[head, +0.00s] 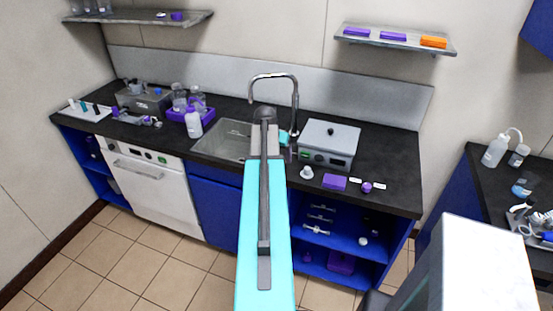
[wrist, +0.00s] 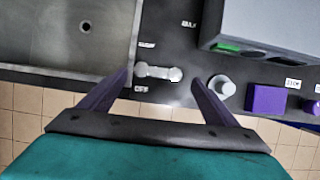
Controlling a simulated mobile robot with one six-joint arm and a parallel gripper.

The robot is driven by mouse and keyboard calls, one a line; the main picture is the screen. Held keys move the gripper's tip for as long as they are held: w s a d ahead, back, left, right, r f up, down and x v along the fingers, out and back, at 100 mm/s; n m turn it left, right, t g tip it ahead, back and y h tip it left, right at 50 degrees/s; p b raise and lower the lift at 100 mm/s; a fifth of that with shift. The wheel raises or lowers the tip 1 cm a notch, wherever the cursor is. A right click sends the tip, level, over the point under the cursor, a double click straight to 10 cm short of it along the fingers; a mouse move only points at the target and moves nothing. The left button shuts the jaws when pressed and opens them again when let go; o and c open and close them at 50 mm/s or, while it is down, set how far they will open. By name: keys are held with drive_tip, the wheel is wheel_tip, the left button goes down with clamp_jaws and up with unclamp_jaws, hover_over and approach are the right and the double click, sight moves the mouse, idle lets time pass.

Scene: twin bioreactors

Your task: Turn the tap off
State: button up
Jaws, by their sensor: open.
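The tap's tall, curved chrome spout (head: 295,103) stands behind the sink (head: 222,140) in the head view. In the wrist view, a pale tap lever (wrist: 158,73) lies roughly sideways on the dark counter beside the sink. A label reading OFF is just below its left end; two other small labels sit further up. My gripper (wrist: 161,76) is open, its two purple fingers spread either side of the lever, with gaps to both. Whether the fingers are level with the lever is hard to tell. In the head view my arm hides most of the gripper. No running water is visible.
A grey boxed device (head: 328,140) stands right of the tap. A white round piece (wrist: 222,86) sits close beside the right finger, with a purple block (wrist: 265,99) further right. Bottles and a purple tray (head: 190,113) stand left of the sink.

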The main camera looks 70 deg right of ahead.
drive_tip(key=b+v, duration=0.2)
drive_tip(key=v, duration=0.9)
drive_tip(key=shift+s, duration=0.15)
drive_tip(key=shift+d, duration=0.2)
idle(0.3)
